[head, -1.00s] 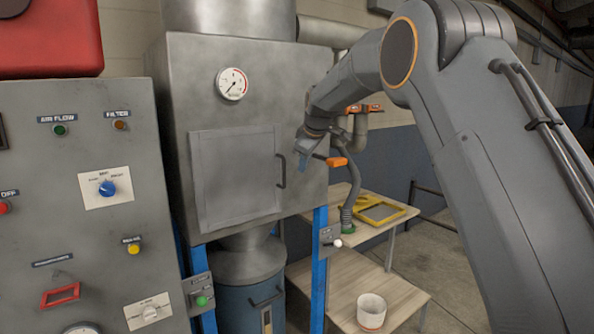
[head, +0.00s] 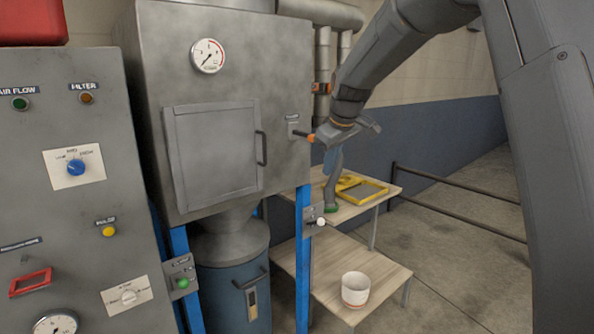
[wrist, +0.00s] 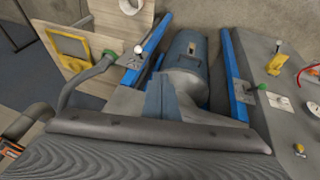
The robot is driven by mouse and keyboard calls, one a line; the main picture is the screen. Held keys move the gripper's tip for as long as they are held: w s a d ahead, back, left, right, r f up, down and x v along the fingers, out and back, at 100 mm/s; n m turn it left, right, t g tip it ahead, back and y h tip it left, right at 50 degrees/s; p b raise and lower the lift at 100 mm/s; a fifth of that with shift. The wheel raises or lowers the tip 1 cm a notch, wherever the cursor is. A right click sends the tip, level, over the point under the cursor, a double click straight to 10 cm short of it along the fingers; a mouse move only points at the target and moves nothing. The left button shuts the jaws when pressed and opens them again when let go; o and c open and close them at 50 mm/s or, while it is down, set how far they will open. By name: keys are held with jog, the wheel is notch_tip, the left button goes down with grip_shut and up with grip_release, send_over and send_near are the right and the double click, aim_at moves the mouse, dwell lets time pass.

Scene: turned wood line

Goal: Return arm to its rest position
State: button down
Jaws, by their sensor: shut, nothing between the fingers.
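My gripper (head: 333,161) shows in the head view as a small bluish tip, hanging downward from my dark wrist to the right of the grey cabinet (head: 285,85). It is shut and empty. It appears close to a small lever with an orange grip (head: 310,138) on the cabinet's right side; the exact gap between them cannot be told. My arm reaches in from the upper right. In the wrist view a blue-grey shape at the middle may be my fingers, seen against the drum.
A wooden table (head: 391,189) holds a yellow frame (head: 349,184); a white cup (head: 355,289) stands on a lower shelf (head: 320,277). A control panel (head: 50,130) is at the left. A blue drum (head: 228,290) sits under the cabinet. Railings (head: 460,207) and open floor lie right.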

jog(key=s+d+f+m+g, duration=0.1)
jog(key=s+f, duration=0.5)
jog(key=s, duration=0.6)
jog(key=s+d+f+m+g+h, duration=0.1)
jog(key=s+d+f+m, duration=0.3)
jog(key=s, duration=0.8)
jog(key=s+d+f+m+g, duration=0.1)
jog(key=s+d+f+m, duration=0.2)
jog(key=s+f, duration=0.6)
jog(key=s+d, duration=0.2)
jog(key=s, duration=0.1)
jog(key=shift+s+d+f+g, duration=0.15)
jog(key=shift+s+f+g, duration=0.1)
jog(key=shift+g, duration=0.15)
